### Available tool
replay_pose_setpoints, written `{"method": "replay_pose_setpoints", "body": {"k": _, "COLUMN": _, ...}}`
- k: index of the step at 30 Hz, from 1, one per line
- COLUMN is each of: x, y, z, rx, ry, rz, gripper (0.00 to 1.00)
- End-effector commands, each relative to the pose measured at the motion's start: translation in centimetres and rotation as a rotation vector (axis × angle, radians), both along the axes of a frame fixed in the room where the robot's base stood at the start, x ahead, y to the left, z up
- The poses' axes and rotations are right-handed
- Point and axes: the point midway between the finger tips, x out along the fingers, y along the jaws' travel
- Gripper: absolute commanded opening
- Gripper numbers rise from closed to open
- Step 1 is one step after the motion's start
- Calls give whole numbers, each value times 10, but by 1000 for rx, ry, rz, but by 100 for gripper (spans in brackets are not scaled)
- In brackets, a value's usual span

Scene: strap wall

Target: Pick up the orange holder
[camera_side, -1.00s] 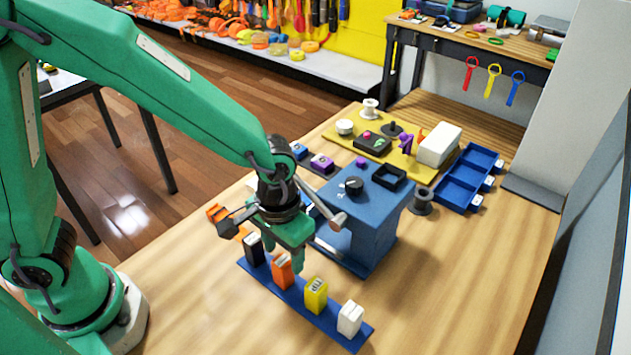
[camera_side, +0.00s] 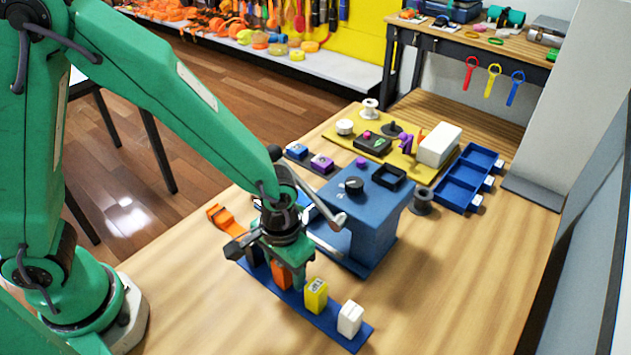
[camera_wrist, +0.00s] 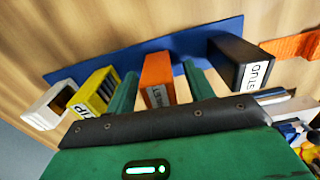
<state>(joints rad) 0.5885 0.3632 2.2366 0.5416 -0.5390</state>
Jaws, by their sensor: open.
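The orange holder (camera_side: 282,276) stands on a blue strip (camera_side: 322,318) in a row with a black, a yellow and a white holder. My gripper (camera_side: 286,272) is low over the orange holder and hides part of it in the side view. In the wrist view the orange holder (camera_wrist: 157,80) stands between my two green fingers, and the open gripper (camera_wrist: 160,88) has a finger on each side of it. A small gap shows between the holder and each finger. Part of its label shows on the face toward the wrist camera.
The yellow holder (camera_side: 316,294) stands close beside one finger, with the white holder (camera_side: 350,319) past it. The black holder (camera_wrist: 240,65) is near the other finger. A blue box (camera_side: 368,225) stands just behind the row. The table in front is clear.

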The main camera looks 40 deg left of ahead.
Motion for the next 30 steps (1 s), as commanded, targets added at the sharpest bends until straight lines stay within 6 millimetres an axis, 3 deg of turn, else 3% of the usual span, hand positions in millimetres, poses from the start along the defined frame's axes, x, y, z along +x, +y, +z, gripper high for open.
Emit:
{"method": "replay_pose_setpoints", "body": {"k": 11, "x": 0, "y": 0, "z": 0, "rx": 0, "ry": 0, "rz": 0, "gripper": 53}}
{"method": "replay_pose_setpoints", "body": {"k": 19, "x": 0, "y": 0, "z": 0, "rx": 0, "ry": 0, "rz": 0, "gripper": 2}}
{"method": "replay_pose_setpoints", "body": {"k": 30, "x": 0, "y": 0, "z": 2, "rx": -1, "ry": -1, "rz": 0, "gripper": 2}}
